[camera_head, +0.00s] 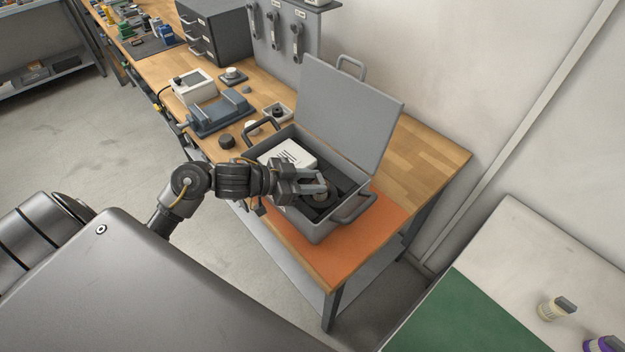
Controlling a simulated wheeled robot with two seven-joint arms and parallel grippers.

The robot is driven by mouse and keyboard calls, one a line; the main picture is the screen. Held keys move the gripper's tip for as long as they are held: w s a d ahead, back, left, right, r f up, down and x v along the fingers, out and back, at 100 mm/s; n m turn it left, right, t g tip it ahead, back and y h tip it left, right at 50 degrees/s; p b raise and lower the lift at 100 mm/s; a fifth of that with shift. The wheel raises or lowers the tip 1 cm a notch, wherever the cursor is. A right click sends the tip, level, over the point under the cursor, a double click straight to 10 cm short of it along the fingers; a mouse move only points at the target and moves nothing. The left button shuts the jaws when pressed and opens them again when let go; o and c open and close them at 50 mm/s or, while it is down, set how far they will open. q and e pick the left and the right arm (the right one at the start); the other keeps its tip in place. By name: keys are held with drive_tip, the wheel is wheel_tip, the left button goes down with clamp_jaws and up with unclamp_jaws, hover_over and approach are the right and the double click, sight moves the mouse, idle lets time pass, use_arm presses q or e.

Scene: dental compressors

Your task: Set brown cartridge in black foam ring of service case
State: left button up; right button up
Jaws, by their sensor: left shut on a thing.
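The grey service case (312,231) stands open on the workbench, its lid (350,110) raised at the back. Black foam (342,178) lines its right part. My left gripper (321,190) reaches into the case from the left, over the foam. It is shut on a small brownish cartridge (320,198), mostly hidden by the fingers. The black foam ring is around or just below the cartridge; I cannot tell whether the cartridge is seated in it. My right gripper is not in view.
A white box (287,154) lies in the case's left part. An orange mat (370,235) lies under the case. A grey vise-like fixture (220,113) and small parts stand to the left. A separate table at lower right holds a cream cartridge (554,308) and a purple one (604,344).

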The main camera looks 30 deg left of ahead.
use_arm(q)
drive_tip(key=shift+f, duration=0.4)
idle(0.5)
drive_tip(key=shift+r, duration=0.2)
drive_tip(key=shift+r+p, duration=0.7)
drive_tip(key=shift+p, duration=0.25)
drive_tip(key=shift+p, duration=0.35)
idle(0.4)
drive_tip(key=shift+f+b, duration=0.55)
drive_tip(key=shift+f, duration=0.3)
idle(0.4)
drive_tip(key=shift+r, duration=0.15)
drive_tip(key=shift+r+p, duration=0.65)
drive_tip(key=shift+p, duration=0.4)
